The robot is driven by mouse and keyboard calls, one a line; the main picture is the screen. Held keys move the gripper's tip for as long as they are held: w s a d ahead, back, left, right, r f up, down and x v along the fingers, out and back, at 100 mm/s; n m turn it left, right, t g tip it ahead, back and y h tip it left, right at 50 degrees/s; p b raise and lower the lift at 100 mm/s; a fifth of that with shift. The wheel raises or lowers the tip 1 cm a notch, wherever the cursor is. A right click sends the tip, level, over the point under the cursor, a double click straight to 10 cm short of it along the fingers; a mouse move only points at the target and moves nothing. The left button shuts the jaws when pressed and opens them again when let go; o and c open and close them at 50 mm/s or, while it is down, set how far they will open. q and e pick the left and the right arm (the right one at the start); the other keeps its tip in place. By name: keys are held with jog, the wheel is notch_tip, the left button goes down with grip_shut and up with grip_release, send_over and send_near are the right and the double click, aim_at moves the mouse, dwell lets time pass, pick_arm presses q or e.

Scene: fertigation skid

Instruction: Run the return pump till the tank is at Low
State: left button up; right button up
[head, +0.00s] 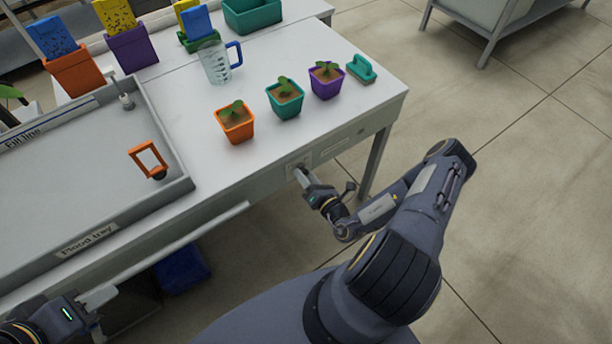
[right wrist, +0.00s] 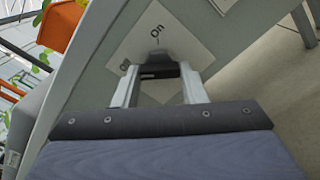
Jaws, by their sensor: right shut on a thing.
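A pale switch plate (head: 297,163) sits on the bench's front face. In the right wrist view the plate (right wrist: 190,48) reads "On", and a second label is partly hidden by a finger. My right gripper (right wrist: 157,88) is shut on a dark switch knob (right wrist: 155,70) on this plate; my right gripper also shows at the bench front in the head view (head: 301,176). My left gripper (head: 100,297) is at the lower left below the flood tray; its finger opening is unclear. The grey flood tray (head: 182,186) has "Fill line" and "Flood tray" labels. No tank level mark is readable.
An orange frame-shaped handle (head: 135,162) stands in the tray. Potted seedlings in orange (head: 237,128), teal (head: 286,105) and purple (head: 324,88) pots, a jug (head: 214,66) and a teal brush (head: 361,70) are on the bench. A blue container (head: 182,265) is underneath.

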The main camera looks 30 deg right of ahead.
jog(key=o, duration=1)
jog(key=shift+s, duration=0.1)
jog(key=s+b, duration=0.1)
jog(key=s, duration=0.6)
jog(key=shift+s+d, duration=0.3)
